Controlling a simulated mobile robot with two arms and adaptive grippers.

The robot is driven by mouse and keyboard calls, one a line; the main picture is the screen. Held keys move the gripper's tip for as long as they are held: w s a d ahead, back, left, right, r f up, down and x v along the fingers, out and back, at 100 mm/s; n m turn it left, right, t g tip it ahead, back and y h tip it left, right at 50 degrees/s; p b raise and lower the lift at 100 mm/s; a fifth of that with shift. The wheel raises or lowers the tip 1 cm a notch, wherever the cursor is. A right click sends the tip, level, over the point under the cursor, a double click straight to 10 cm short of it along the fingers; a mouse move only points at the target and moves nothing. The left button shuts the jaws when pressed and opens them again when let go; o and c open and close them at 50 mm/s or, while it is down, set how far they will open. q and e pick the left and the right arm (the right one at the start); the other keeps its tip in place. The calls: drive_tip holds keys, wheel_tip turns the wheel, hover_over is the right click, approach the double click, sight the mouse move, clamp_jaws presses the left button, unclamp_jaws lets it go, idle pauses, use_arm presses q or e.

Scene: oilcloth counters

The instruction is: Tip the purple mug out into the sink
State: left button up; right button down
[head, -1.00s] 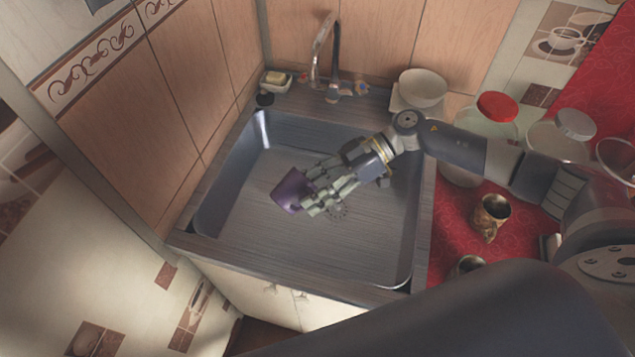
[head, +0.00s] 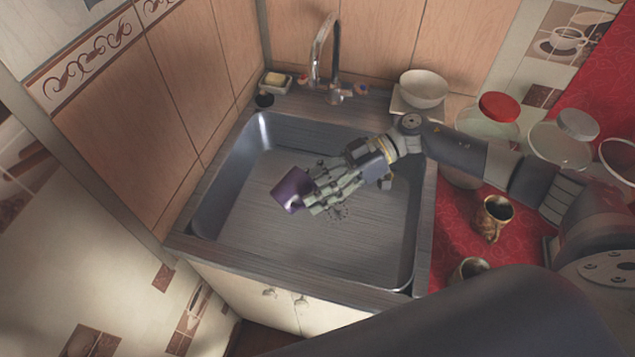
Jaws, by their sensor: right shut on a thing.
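The purple mug (head: 291,190) is held over the basin of the grey metal sink (head: 262,232), near its middle. My right gripper (head: 312,196) comes in from the right and is shut on the mug. The mug is tilted, with a pale patch on its lower left. I cannot tell whether anything is inside it or coming out. The drain (head: 338,213) shows just right of the mug, partly behind the fingers. My left gripper is not in view.
A tap (head: 325,60) rises at the sink's back edge, with a soap dish (head: 276,81) to its left. The basin is otherwise clear.

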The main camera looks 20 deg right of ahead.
drive_tip(key=shift+w+d+r+y+b, duration=0.1)
drive_tip(key=shift+w+d+y+b, duration=0.1)
drive_tip(key=shift+d+y+b, duration=0.15)
drive_tip(key=shift+w+d+r+y+b, duration=0.15)
drive_tip(key=shift+d+y+b, duration=0.25)
drive_tip(key=shift+b, duration=0.4)
drive_tip(key=shift+w+d+m+g+y+b, duration=0.2)
drive_tip(key=shift+d+y+b, duration=0.1)
drive_tip(key=shift+y+b, duration=0.3)
drive_tip(key=shift+w+d+m+g+y+b, duration=0.1)
drive_tip(key=shift+d+m+y+b, duration=0.2)
drive_tip(key=shift+b, duration=0.35)
